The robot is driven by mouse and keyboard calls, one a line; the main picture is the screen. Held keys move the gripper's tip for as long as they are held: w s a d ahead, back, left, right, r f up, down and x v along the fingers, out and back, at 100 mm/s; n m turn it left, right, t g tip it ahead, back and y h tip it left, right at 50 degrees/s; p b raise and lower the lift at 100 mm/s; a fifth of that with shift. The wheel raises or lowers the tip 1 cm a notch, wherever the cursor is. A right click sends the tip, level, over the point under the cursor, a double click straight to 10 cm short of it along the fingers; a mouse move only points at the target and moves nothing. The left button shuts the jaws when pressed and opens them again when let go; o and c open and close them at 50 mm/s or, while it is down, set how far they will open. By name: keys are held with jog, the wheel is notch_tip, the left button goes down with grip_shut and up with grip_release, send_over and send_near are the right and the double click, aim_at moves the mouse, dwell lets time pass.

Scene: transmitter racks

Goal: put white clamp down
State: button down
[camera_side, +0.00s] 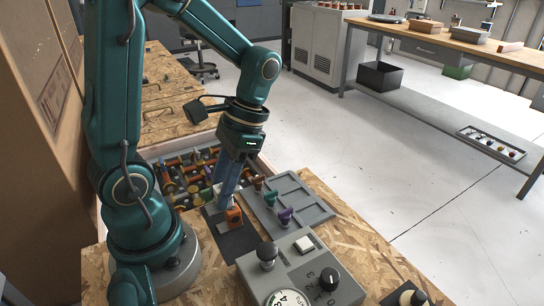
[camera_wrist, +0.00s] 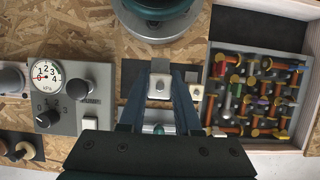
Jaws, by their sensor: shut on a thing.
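My gripper (camera_side: 226,198) points down over the work area, its blue fingers low near a dark mat (camera_side: 238,244). In the wrist view my gripper (camera_wrist: 160,88) is shut on the white clamp (camera_wrist: 160,80), a pale block with a round knob on its face. In the side view the clamp is mostly hidden by the fingers. An orange block (camera_side: 234,218) shows right at the fingertips. I cannot tell whether the clamp touches the mat.
A grey tray (camera_side: 312,208) with green and purple pieces lies right of the gripper. A wooden box of several colourful parts (camera_wrist: 307,110) stands beside it. A grey control box with gauge and knobs (camera_side: 322,262) is in front. Bare chipboard (camera_side: 350,225) shows at the right.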

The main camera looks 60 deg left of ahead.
jog(key=s+a+r, duration=0.2)
jog(key=a+r, duration=0.2)
jog(key=a, duration=0.2)
jog(key=shift+w+d+r, duration=1.2)
jog(key=shift+w+d, duration=0.7)
jog(key=shift+w, duration=1.55)
jog(key=shift+w+d+r, duration=1.15)
jog(key=shift+w+d, duration=0.7)
jog(key=shift+w, duration=1.6)
jog(key=s+d+f+n+h, duration=0.1)
jog(key=d+f+n, duration=0.15)
jog(key=d, duration=0.95)
jog(key=s+d+f, duration=0.3)
jog(key=s+d, duration=0.1)
jog(key=d, duration=0.1)
jog(key=s+d+f+m, duration=0.1)
jog(key=s+d+f, duration=0.2)
jog(key=s+d, duration=0.2)
jog(key=s+d+f+m+y, duration=0.1)
jog(key=s+d+f, duration=0.1)
jog(key=s+d, duration=0.3)
jog(key=shift+d+f+m, duration=0.15)
jog(key=shift+d+f, duration=0.05)
jog(key=shift+d, duration=0.35)
jog(key=shift+d+f+m, duration=0.1)
jog(key=shift+d+f, duration=0.1)
jog(key=shift+d, duration=0.3)
jog(key=shift+s+d+f, duration=0.1)
jog(key=shift+f, duration=1.95)
